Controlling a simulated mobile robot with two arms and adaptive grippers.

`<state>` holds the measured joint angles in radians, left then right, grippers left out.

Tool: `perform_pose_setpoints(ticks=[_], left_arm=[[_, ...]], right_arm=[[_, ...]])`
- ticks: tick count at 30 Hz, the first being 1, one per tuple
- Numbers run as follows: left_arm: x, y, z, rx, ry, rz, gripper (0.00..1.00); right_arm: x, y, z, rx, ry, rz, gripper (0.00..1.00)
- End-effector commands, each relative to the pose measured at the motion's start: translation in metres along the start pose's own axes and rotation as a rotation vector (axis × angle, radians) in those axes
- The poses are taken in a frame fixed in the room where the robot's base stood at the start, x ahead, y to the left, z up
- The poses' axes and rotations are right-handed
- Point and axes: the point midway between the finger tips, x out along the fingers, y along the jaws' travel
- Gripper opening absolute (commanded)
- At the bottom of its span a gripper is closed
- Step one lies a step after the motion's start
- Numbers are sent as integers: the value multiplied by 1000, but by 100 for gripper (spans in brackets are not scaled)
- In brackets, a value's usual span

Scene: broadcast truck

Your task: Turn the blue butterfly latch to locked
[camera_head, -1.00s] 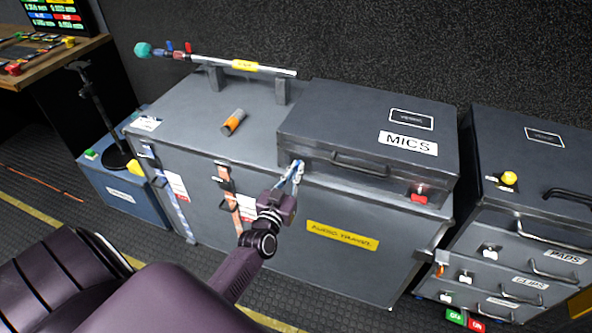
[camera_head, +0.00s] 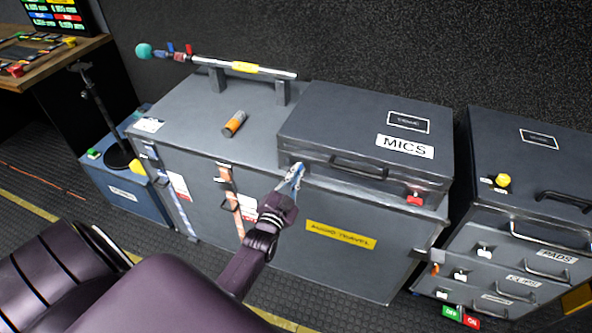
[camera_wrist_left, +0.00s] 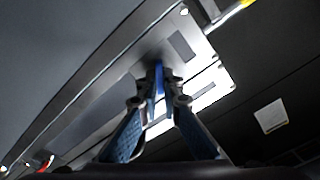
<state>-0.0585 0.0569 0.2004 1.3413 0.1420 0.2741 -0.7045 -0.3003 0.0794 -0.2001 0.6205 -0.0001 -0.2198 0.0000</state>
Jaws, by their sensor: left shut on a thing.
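The blue butterfly latch (camera_wrist_left: 158,82) is on the front left of the grey MICS case (camera_head: 340,122). In the left wrist view its blue tab stands between the fingertips, with a bright metal plate behind it. My left gripper (camera_head: 297,172) is shut on this tab; in the left wrist view its fingers (camera_wrist_left: 160,95) close on it from both sides. In the head view the fingers mostly hide the latch, so its exact angle is hard to tell. My right gripper is not in view.
The MICS case has a handle (camera_head: 358,167) and a red latch (camera_head: 415,198) at its right. It sits on the large AUDIO TRAVEL case (camera_head: 340,258). An orange and grey cylinder (camera_head: 235,122) lies on top. A drawer case (camera_head: 530,190) stands at the right.

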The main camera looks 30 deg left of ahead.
Motion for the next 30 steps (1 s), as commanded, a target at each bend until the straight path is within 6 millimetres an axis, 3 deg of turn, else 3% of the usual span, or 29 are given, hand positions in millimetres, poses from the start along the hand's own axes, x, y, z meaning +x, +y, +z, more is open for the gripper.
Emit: perform_pose_setpoints(ticks=[18,30], left_arm=[[1,2,-1,582,4,-5,0],[1,2,0,856,4,-6,0]], right_arm=[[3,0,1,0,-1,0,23],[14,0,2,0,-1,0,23]])
